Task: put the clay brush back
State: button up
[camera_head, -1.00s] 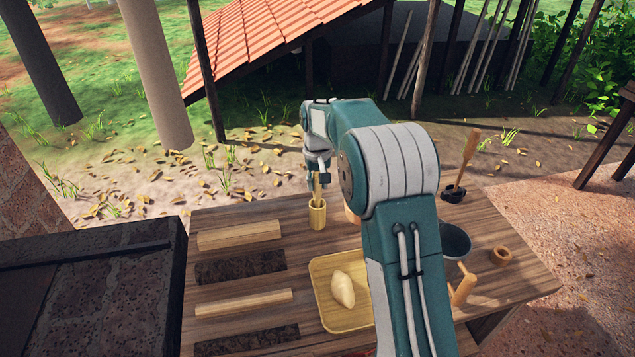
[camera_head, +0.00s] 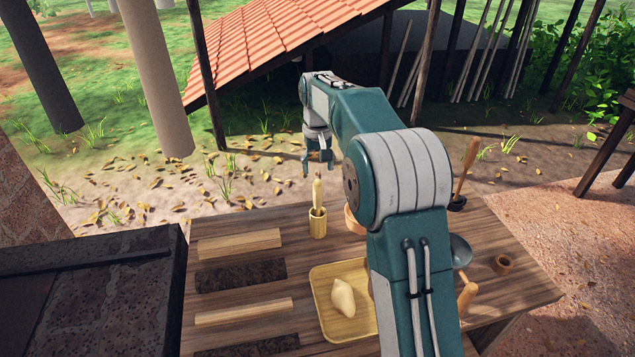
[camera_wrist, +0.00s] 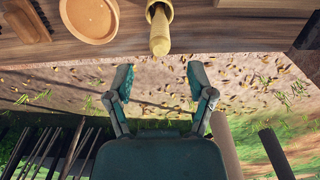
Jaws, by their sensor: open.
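The clay brush (camera_head: 317,191) stands in a small wooden cup (camera_head: 318,224) near the far edge of the table, its light wooden handle pointing up. In the wrist view the brush handle (camera_wrist: 160,38) rises out of the cup (camera_wrist: 165,8) at the top. My gripper (camera_head: 318,168) is open and empty above the brush. In the wrist view its two fingertips (camera_wrist: 161,75) are spread apart, and the handle's end lies just beyond the gap between them. The lower end of the brush is hidden inside the cup.
The wooden table (camera_head: 235,222) holds a tray (camera_head: 359,328) with a pale clay lump (camera_head: 342,298), wooden and dark slats on the left, and a round terracotta dish (camera_wrist: 90,16) near the cup. My arm covers part of the table. A dark stone block (camera_head: 95,290) stands left.

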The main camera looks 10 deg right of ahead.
notch_tip(320, 180, up, 4)
jog(key=shift+s+r, duration=0.1)
jog(key=s+r+t, duration=0.2)
jog(key=s+r, duration=0.2)
jog(key=s, duration=0.9)
jog(key=s+r+t, duration=0.2)
jog(key=s+r, duration=0.2)
jog(key=s, duration=0.8)
jog(key=s+f+t, duration=0.1)
jog(key=s+f, duration=0.5)
jog(key=s, duration=0.5)
jog(key=shift+f+t, duration=0.15)
jog(key=shift+t, duration=0.15)
jog(key=shift+c, duration=0.9)
